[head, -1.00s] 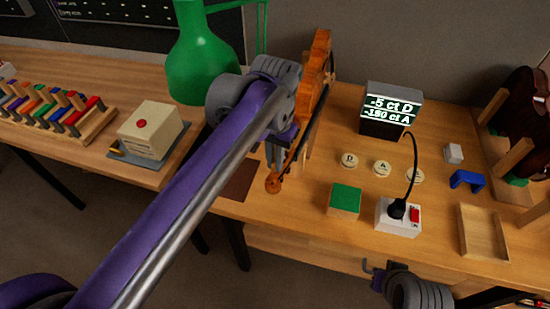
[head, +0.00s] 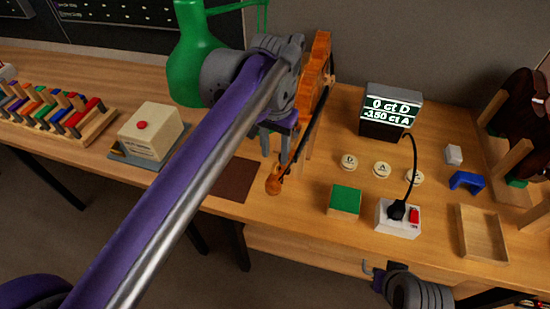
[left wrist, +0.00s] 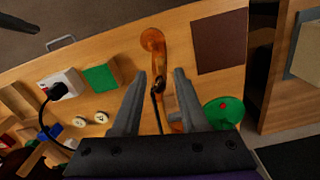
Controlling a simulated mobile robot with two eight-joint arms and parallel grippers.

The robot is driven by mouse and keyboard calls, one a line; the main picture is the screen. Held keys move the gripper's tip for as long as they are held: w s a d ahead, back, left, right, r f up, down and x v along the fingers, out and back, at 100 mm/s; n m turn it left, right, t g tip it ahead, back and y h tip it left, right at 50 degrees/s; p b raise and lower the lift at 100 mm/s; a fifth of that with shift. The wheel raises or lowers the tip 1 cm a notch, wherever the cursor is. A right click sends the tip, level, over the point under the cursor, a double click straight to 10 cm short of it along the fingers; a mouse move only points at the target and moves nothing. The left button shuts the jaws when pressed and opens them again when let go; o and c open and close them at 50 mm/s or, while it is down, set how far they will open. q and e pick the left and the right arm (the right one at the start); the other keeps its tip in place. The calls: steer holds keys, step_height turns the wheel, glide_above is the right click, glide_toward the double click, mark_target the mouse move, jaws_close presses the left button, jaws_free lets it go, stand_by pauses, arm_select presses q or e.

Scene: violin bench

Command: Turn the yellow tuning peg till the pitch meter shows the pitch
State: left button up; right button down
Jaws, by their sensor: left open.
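The orange-brown violin (head: 314,72) stands upright on the bench, its scroll (head: 274,180) toward the front edge. The scroll also shows in the left wrist view (left wrist: 152,40). My left gripper (head: 273,153) is open behind the pegbox in the head view. In the left wrist view its fingers (left wrist: 160,73) are spread on either side of the neck and a dark peg-like part. I cannot make out the yellow peg; contact with any peg cannot be told. The pitch meter (head: 391,109) reads 0 ct D and -150 ct A.
Round buttons marked D (head: 348,162) and A (head: 382,170) lie on the bench. A green-topped block (head: 344,201), a switch box (head: 398,218) with a plugged cable and a wooden tray (head: 482,234) stand right.

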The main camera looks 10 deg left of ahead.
mark_target(275, 164)
arm_select(q)
step_height(275, 164, up, 7)
steer(key=shift+f+p, duration=0.15)
steer(key=shift+p, duration=0.15)
stand_by(1.5)
steer(key=s+a+f+n+t, duration=0.1)
steer(key=s+f, duration=0.3)
steer(key=f, duration=0.4)
steer(key=s+a+f+t, duration=0.2)
steer(key=s+f, duration=0.3)
steer(key=f, duration=0.3)
steer(key=s+a+f+n+t, duration=0.1)
steer(key=s+a+f+t, duration=0.1)
steer(key=s+f, duration=0.3)
step_height(275, 164, down, 3)
steer(key=shift+s+a+n, duration=0.2)
steer(key=shift+a+n, duration=0.1)
steer(key=shift+a, duration=0.55)
